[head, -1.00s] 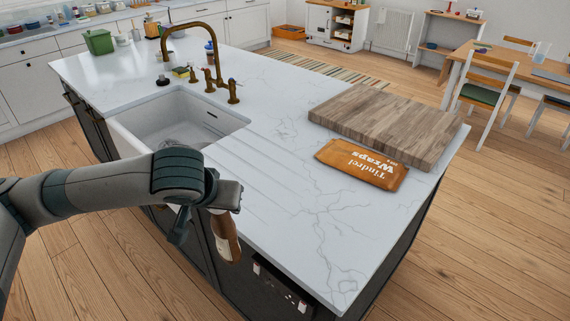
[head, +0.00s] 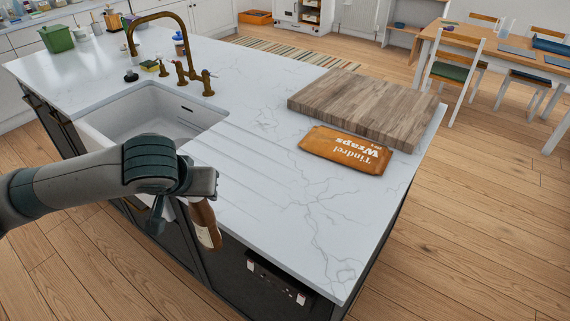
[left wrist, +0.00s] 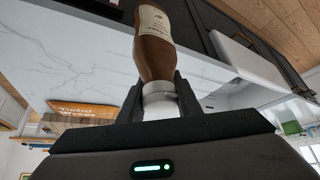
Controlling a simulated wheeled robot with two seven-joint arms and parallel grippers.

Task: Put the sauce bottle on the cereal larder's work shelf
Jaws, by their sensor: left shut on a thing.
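The sauce bottle (head: 205,224) is brown with a pale label and a white cap. My left gripper (head: 187,205) is shut on it and holds it beside the front side of the island, lower than the worktop edge. In the left wrist view the bottle (left wrist: 154,45) stands out between the fingers of the left gripper (left wrist: 160,100), which close around its white cap end. My right gripper is not in view. I cannot make out a cereal larder or its work shelf in these frames.
The white marble island (head: 260,190) fills the middle, with a sink (head: 150,115) and brass tap (head: 180,60). A wooden board (head: 365,105) and an orange wraps packet (head: 345,149) lie on it. A dining table (head: 500,55) with chairs stands at far right. Wooden floor at right is clear.

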